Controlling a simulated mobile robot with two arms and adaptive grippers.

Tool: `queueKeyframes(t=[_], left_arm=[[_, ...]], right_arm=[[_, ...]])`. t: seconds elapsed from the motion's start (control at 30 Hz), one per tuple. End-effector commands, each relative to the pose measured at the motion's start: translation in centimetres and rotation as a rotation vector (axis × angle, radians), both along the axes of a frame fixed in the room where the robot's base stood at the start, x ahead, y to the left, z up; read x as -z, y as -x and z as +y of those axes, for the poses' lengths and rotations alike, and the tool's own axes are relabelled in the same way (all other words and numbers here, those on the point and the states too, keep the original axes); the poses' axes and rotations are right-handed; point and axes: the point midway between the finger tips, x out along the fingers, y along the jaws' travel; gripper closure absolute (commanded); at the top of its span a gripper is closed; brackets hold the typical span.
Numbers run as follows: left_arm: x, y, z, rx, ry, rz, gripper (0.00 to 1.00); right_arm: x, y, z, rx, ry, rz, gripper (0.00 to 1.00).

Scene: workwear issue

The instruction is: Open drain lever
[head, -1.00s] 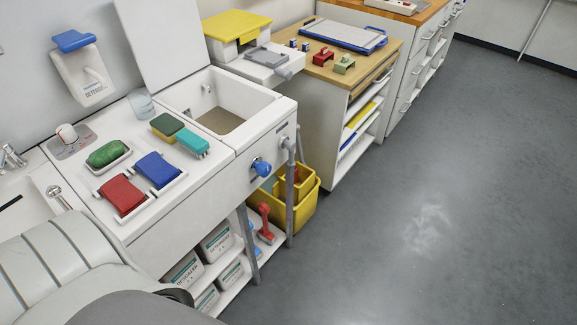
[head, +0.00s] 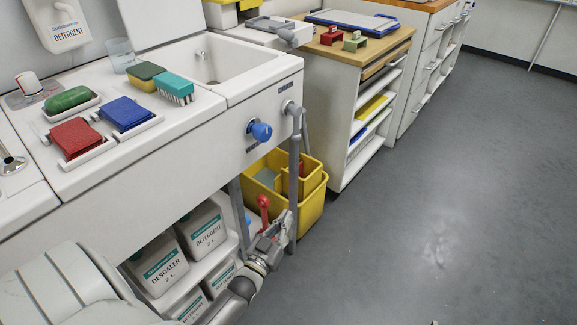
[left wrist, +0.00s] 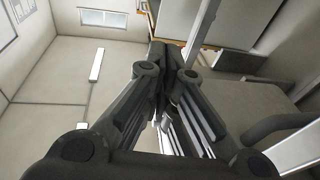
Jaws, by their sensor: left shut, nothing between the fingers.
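A blue knob (head: 261,131) sits on the front panel of the white sink (head: 262,72); small labels beside it are too small to read surely. A red handle (head: 264,208) stands upright below the sink. I cannot tell for certain which of these is the drain lever. My left gripper (head: 281,221) is low in front of the sink, below the blue knob and just right of the red handle, near the grey pipe. In the left wrist view its fingers (left wrist: 173,54) are together and empty; neither knob nor red handle can be made out there. My right gripper is not in view.
A grey pipe (head: 295,160) runs down from the sink's corner. A yellow bucket (head: 313,205) stands behind it. Detergent containers (head: 203,230) fill the lower shelf. Brushes and sponges lie on the counter. The grey floor (head: 420,230) to the right is clear.

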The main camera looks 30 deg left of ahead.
Motion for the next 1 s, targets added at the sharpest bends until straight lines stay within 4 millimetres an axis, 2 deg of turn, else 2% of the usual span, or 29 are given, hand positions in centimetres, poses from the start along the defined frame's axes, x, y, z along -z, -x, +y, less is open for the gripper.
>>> queueKeyframes(t=[0.07,0.2,0.3,0.4,0.57,0.87,1.0], left_arm=[[-2.4,-0.6,1.3,-0.012,-0.015,-0.173,1.0],[-8.1,0.1,2.7,-0.023,-0.042,-0.415,1.0],[-10.8,1.1,3.2,-0.025,-0.06,-0.534,1.0],[-12.6,1.8,3.4,-0.025,-0.071,-0.605,1.0],[-13.6,2.2,3.5,-0.026,-0.076,-0.64,1.0],[-13.7,2.1,3.5,-0.025,-0.076,-0.638,1.0],[-14.6,1.2,3.6,-0.025,-0.076,-0.64,1.0]], right_arm=[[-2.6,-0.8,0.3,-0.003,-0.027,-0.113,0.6],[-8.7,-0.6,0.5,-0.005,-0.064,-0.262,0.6],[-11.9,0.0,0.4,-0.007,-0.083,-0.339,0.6],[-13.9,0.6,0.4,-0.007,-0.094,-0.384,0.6],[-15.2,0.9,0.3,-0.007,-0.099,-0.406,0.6],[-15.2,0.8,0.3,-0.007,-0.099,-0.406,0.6],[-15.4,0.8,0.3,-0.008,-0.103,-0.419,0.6]])
